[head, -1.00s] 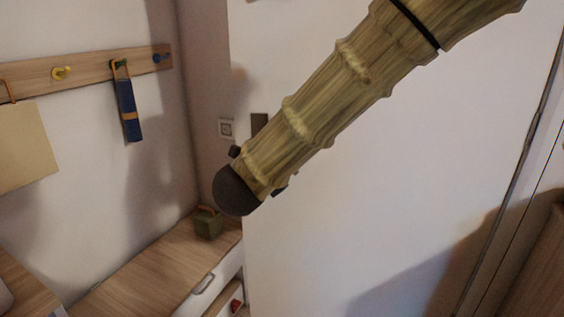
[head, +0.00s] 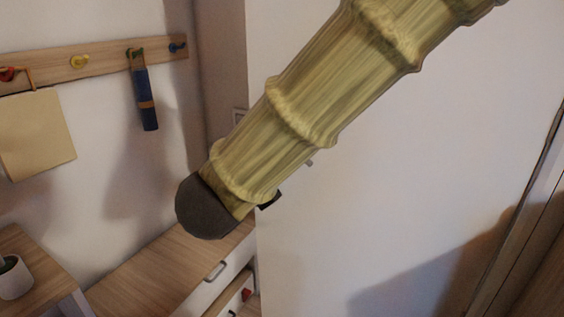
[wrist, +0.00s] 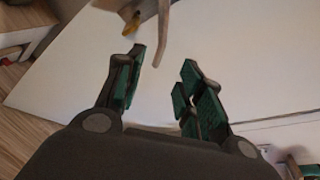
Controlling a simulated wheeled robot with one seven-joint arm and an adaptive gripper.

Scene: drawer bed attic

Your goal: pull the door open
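The white door (head: 410,170) fills the right of the head view, and its pale face (wrist: 250,60) lies behind my fingers in the wrist view. My gripper (wrist: 162,60) is open, its two green-padded fingers apart. A thin brownish curved bar (wrist: 161,38), which looks like the door's handle, shows between and just beyond the fingertips. I cannot tell whether it touches them. A small yellow piece (wrist: 131,27) is near the left fingertip. In the head view my arm crosses in front of the door and hides most of the gripper and the handle area.
A low wooden-topped drawer unit (head: 165,270) stands left of the door. A hook rail (head: 105,65) on the wall carries a blue hanging item (head: 144,95) and a tan sheet (head: 38,135). A potted plant (head: 14,278) is at the lower left.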

